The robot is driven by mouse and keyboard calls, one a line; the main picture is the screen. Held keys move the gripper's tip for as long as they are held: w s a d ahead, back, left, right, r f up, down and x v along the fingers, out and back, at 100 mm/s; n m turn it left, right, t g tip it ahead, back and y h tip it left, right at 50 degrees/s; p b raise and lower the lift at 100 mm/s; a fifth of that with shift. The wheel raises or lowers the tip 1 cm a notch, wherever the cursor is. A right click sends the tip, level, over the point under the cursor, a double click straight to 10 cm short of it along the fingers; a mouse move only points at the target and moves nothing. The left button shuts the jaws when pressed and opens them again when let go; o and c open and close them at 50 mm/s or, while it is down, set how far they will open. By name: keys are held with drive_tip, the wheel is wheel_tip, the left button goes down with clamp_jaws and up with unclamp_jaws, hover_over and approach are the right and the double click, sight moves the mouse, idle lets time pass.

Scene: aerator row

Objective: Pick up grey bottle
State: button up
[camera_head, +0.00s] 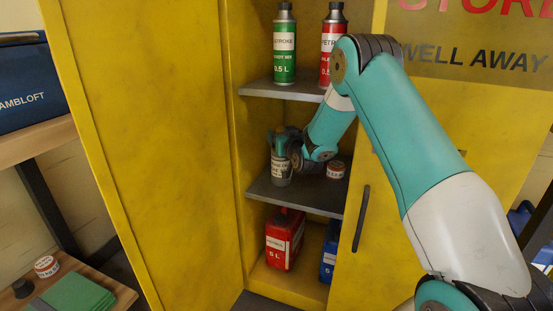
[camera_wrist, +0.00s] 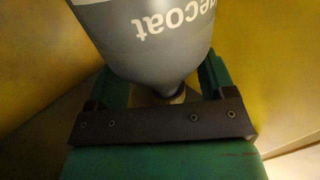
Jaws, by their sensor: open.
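The grey bottle (camera_head: 282,170) stands on the middle shelf of the yellow cabinet, near the left of that shelf, with a pale label. Its upper part is partly hidden by my gripper (camera_head: 279,141). In the wrist view the bottle (camera_wrist: 150,45) appears inverted, with pale lettering and a tapering shoulder. My gripper (camera_wrist: 163,88) is open, with one teal finger on each side of the bottle's narrow end. I cannot tell whether either finger touches it.
A small red-and-white tin (camera_head: 336,171) sits right of the bottle on the middle shelf (camera_head: 315,200). The upper shelf (camera_head: 285,90) holds a green bottle (camera_head: 284,45) and a red bottle (camera_head: 331,45). Below stand a red can (camera_head: 284,240) and a blue can (camera_head: 328,259). The cabinet wall (camera_head: 190,150) is close at left.

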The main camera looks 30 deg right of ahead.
drive_tip(key=shift+w+a, duration=0.1)
drive_tip(key=shift+a, duration=0.2)
drive_tip(key=c, duration=0.7)
clamp_jaws()
drive_tip(key=shift+r, duration=0.15)
